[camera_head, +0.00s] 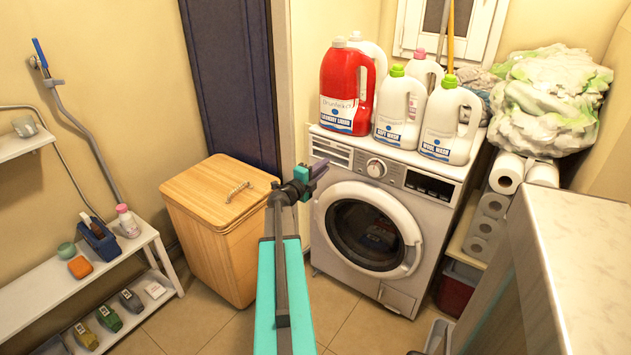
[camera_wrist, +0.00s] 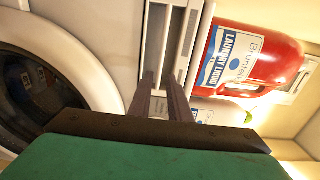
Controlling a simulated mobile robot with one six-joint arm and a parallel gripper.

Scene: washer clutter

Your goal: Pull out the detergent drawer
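The white washing machine (camera_head: 395,215) stands against the back wall, with its round door closed. Its detergent drawer (camera_head: 335,152) is the slatted panel at the upper left of the front and looks flush with it. In the wrist view, the drawer (camera_wrist: 165,45) appears turned on its side, just beyond the fingertips. My gripper (camera_head: 322,168) is in front of the drawer's lower left part. In the wrist view its two dark fingers (camera_wrist: 164,76) have a narrow gap between them, with nothing clearly held. I cannot tell whether the tips touch the drawer.
A red detergent bottle (camera_head: 346,88) and several white bottles (camera_head: 400,105) stand on the washer. A wooden hamper (camera_head: 215,225) stands left of my arm. A counter (camera_head: 580,260) is at the right, a low white shelf (camera_head: 70,275) at the left. Floor before the washer is clear.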

